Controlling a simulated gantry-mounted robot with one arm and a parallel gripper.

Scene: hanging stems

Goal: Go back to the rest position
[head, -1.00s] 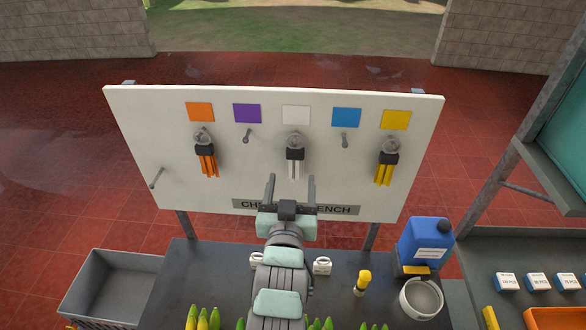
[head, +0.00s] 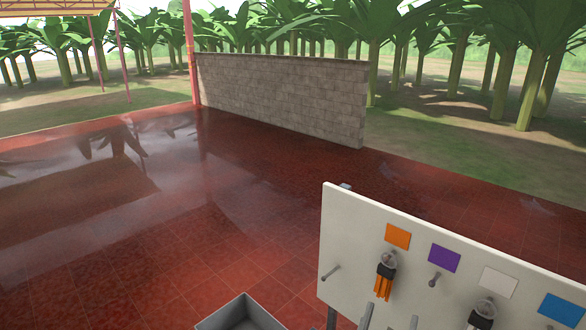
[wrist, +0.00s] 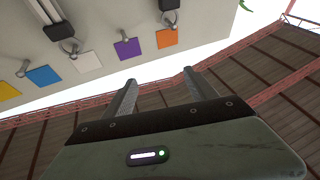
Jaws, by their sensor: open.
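My gripper (head: 390,319) shows at the bottom edge of the head view, only its fingertips in sight, in front of the white board (head: 338,240). In the wrist view my gripper (wrist: 160,82) has its two fingers wide apart with nothing between them. The board carries an orange bundle (head: 384,286) in a black holder on a hook, below an orange square (head: 397,236). My arm and the rest of the gripper are outside the head view.
A purple square (head: 444,258), a white square (head: 498,281) and a blue square (head: 562,311) follow along the board. Bare pegs (head: 330,272) stick out of it. A grey bin (head: 240,314) stands at the bottom. Open red floor (head: 200,230) lies left, before a block wall (head: 285,95).

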